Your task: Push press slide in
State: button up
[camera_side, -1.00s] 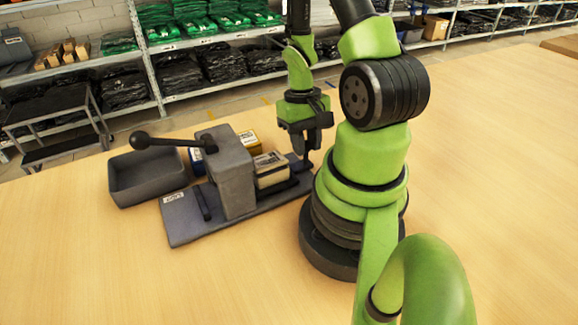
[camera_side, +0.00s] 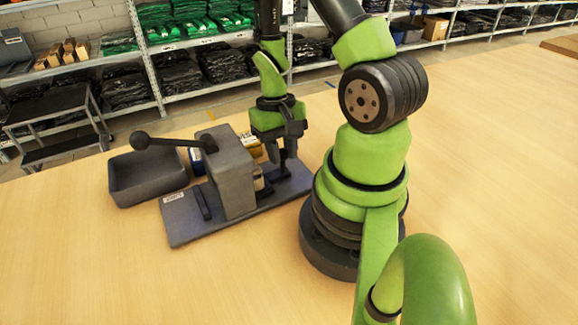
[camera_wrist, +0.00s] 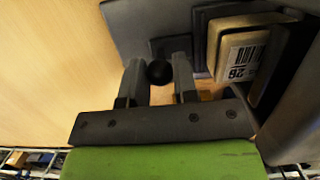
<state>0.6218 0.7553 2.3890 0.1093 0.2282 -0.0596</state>
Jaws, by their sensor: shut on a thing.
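The grey lever press (camera_side: 232,178) stands on its flat base plate (camera_side: 290,186), with its black-knobbed lever pointing left. My gripper (camera_side: 279,163) is low over the right part of the plate, beside the press. In the wrist view, my gripper (camera_wrist: 158,80) has its two fingers on either side of the slide's round black knob (camera_wrist: 159,73) and is shut on it. A tan block with a white label (camera_wrist: 238,48) sits on the dark slide (camera_wrist: 203,32), close to the press body (camera_wrist: 299,112). In the side view the block is mostly hidden by the press.
A grey open bin (camera_side: 147,178) stands left of the press. Blue and yellow boxes stand behind the press, partly hidden; the yellow box (camera_side: 250,145) is the clearer one. The wooden table (camera_side: 130,270) is clear in front.

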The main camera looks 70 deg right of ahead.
aim_at(271, 179)
jog(key=shift+o, duration=0.3)
jog(key=shift+w+a, duration=1.05)
jog(key=shift+w, duration=0.05)
jog(key=shift+o, duration=0.5)
jog(key=shift+a, duration=0.1)
jog(key=o, duration=0.6)
jog(key=shift+r, duration=3.5)
